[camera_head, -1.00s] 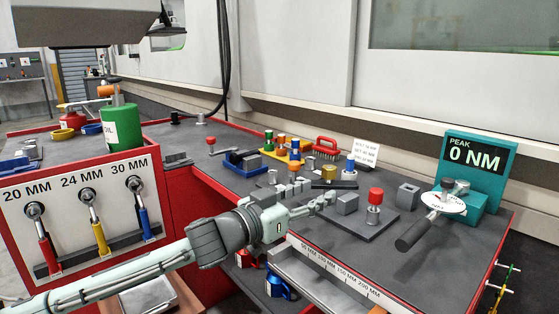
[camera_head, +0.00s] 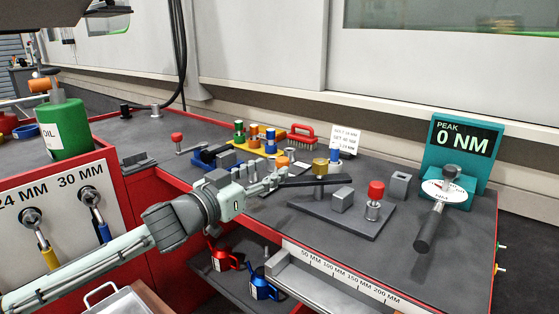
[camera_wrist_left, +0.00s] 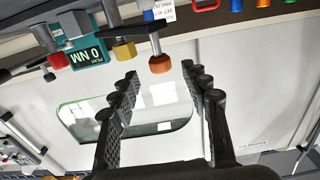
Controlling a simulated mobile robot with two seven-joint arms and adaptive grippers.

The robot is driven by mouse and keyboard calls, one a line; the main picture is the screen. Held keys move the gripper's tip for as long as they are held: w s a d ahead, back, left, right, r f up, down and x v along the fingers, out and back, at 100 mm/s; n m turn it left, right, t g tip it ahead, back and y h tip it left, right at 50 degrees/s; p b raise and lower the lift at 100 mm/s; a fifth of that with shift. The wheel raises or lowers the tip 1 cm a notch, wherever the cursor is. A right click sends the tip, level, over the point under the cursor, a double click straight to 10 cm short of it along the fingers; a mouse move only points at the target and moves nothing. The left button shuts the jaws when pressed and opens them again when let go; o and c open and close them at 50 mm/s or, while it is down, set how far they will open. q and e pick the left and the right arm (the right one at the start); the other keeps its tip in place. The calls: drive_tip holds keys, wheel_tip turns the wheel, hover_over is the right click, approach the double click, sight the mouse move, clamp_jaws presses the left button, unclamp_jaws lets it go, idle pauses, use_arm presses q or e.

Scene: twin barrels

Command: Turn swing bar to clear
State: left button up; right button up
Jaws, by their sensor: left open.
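In the left wrist view, which is upside down, the orange knob (camera_wrist_left: 160,63) hangs on a silver post ahead of the open, empty fingers (camera_wrist_left: 160,85). The brass hex piece (camera_wrist_left: 124,50) is beside it. My right gripper is not in view.
A grey plate (camera_head: 350,220) with a block and a red-topped post (camera_head: 375,190) sits in front. The torque display (camera_head: 462,150) and its dark-handled tool (camera_head: 430,228) are at right. A red brush (camera_head: 302,133) and colored sockets (camera_head: 255,133) are behind.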

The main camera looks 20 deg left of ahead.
sight(278, 164)
use_arm(q)
drive_tip(key=x, duration=0.5)
drive_tip(key=shift+r, duration=0.1)
drive_tip(key=shift+w+d, duration=0.15)
drive_tip(key=shift+w, duration=0.25)
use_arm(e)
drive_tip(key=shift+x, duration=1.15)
use_arm(q)
drive_tip(key=shift+c, duration=0.5)
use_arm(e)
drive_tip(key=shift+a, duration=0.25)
use_arm(q)
clamp_jaws()
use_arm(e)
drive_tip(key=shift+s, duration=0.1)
